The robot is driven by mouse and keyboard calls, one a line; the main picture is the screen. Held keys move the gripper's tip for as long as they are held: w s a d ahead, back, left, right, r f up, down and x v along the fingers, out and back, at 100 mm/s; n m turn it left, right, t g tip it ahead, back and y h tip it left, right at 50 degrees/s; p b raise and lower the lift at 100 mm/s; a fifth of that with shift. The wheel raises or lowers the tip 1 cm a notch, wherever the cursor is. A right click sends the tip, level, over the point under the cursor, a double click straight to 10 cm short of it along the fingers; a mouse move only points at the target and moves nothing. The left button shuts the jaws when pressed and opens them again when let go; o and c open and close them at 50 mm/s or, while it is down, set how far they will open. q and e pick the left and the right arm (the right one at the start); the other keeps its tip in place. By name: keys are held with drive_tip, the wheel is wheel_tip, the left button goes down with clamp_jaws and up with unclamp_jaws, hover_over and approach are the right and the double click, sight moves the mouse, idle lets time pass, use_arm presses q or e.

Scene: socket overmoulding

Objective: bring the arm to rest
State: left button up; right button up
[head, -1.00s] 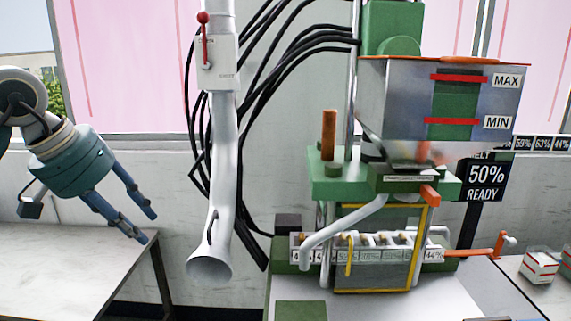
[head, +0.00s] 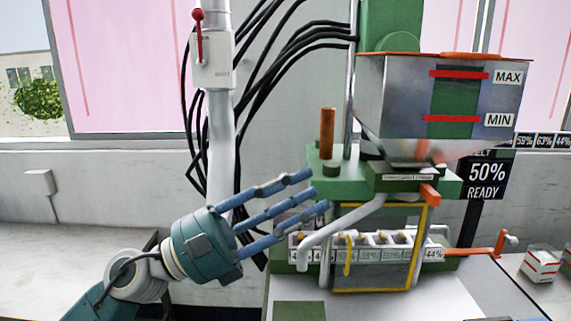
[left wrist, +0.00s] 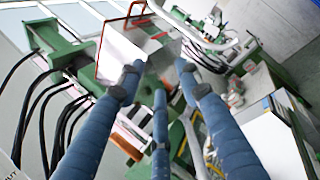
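My left gripper (head: 305,197) comes in from the lower left in the head view. Its blue fingers are spread apart, with nothing between them. They point right, in front of the white pipe and the left side of the green moulding machine (head: 322,187); I cannot tell whether they touch anything. In the left wrist view the fingers (left wrist: 160,85) stretch forward, apart and empty, towards the machine's metal hopper (left wrist: 122,55). The hopper also shows in the head view (head: 400,95). My right gripper is not in view.
A white pipe (head: 220,140) with a red-handled valve (head: 198,35) hangs behind my left gripper. Black cables (head: 290,50) run beside it. A pale table (head: 60,260) is at left. Small boxes (head: 542,263) stand at right. A row of labelled sockets (head: 375,243) sits at the machine's front.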

use_arm(q)
drive_tip(key=w+a+f+n+t+y, duration=0.35)
drive_tip(key=a+n+t+y, duration=0.35)
drive_tip(key=n, duration=0.6)
drive_tip(key=w+a+f+n+t+y, duration=0.4)
drive_tip(key=n+t, duration=0.4)
drive_tip(key=n, duration=0.6)
drive_tip(key=s+a+f+n+g+y, duration=0.1)
drive_tip(key=a+f+n+g+y, duration=0.1)
drive_tip(key=a+f+n+y, duration=0.55)
drive_tip(key=s+a+f+n+g+y, duration=0.25)
drive_tip(key=f+n, duration=0.65)
drive_tip(key=f, duration=0.5)
drive_tip(key=s+a+f+n+g, duration=0.2)
drive_tip(key=s+f+n+g, duration=1)
drive_tip(key=s+f, duration=1.35)
drive_tip(key=s+f+m+g, duration=0.1)
drive_tip(key=s+f, duration=0.1)
drive_tip(key=f, duration=1.1)
drive_tip(key=s+f+m+g, duration=0.1)
drive_tip(key=s+f, duration=0.2)
drive_tip(key=f, duration=0.9)
drive_tip(key=s+a+f+g, duration=0.1)
drive_tip(key=s+a+f, duration=0.2)
drive_tip(key=s+f, duration=1.2)
drive_tip(key=shift+s+y, duration=0.3)
drive_tip(key=shift+s, duration=0.2)
